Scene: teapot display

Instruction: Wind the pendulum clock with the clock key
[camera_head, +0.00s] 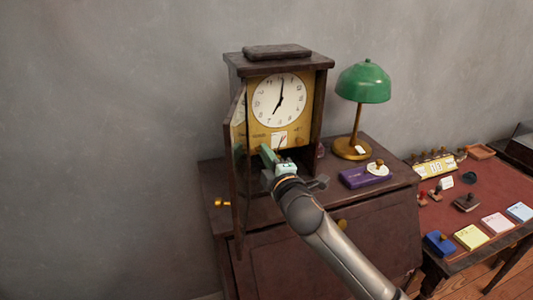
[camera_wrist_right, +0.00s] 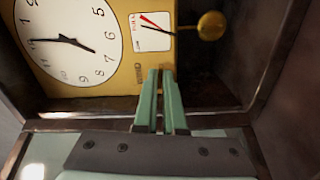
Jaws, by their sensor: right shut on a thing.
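The pendulum clock (camera_head: 318,100) stands on a dark cabinet, its white dial (camera_head: 279,100) facing me and its glass door (camera_head: 236,190) swung open at the left. My right gripper (camera_head: 268,153) reaches to the lower clock front. In the right wrist view its green fingers (camera_wrist_right: 161,76) are close together at the lower edge of the brass dial plate (camera_wrist_right: 105,75), beside small markings. They are shut on a thin thing, the clock key, which they mostly hide; I cannot tell whether it touches the clock. The pendulum bob (camera_wrist_right: 211,26) shows beside the plate. My left gripper is not in view.
A green lamp (camera_head: 363,83) and a purple box (camera_head: 365,177) stand right of the clock on the cabinet (camera_head: 290,240). The open door stands close to my gripper's left. A red-topped desk (camera_head: 450,210) with stamps and coloured pads is at the right.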

